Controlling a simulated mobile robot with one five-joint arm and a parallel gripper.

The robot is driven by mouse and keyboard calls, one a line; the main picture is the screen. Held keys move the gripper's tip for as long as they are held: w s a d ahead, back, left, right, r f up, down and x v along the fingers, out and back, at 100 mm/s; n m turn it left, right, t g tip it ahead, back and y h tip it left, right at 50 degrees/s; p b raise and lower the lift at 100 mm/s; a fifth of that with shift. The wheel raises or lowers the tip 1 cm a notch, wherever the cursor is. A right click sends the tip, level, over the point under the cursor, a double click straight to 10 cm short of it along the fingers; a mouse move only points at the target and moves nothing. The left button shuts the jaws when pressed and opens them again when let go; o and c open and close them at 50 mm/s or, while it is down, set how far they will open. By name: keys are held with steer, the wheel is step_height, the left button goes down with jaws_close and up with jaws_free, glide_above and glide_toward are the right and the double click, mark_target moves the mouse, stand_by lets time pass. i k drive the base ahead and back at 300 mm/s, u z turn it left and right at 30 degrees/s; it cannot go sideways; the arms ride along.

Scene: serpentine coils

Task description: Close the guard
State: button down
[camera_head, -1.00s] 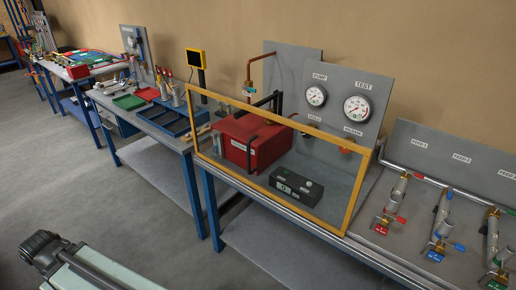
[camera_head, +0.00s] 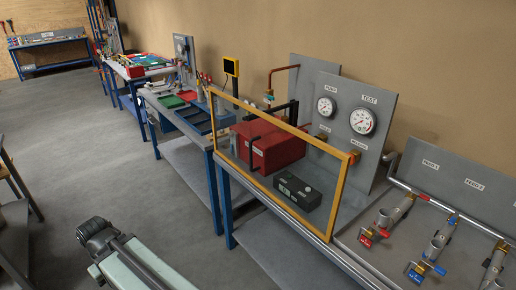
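The guard (camera_head: 330,237) is a clear panel in a yellow frame. It stands upright along the front edge of the bench, in front of a red box (camera_head: 280,151) and a black box with a small display (camera_head: 298,192). A dark handle-like bar shows near its left part. Behind are a grey panel with two gauges (camera_head: 362,121). My arm (camera_head: 140,262) shows at the lower left, over the floor and away from the guard. I cannot make out gripper fingers in this view.
Valves with red and blue handles (camera_head: 386,222) stand on the bench at the right. Open grey floor (camera_head: 120,165) lies in front. Another table (camera_head: 15,235) is at the left edge.

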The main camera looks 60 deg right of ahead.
mark_target(346, 158)
steer(key=u, duration=0.15)
steer(key=i, duration=0.95)
steer(key=z, duration=0.1)
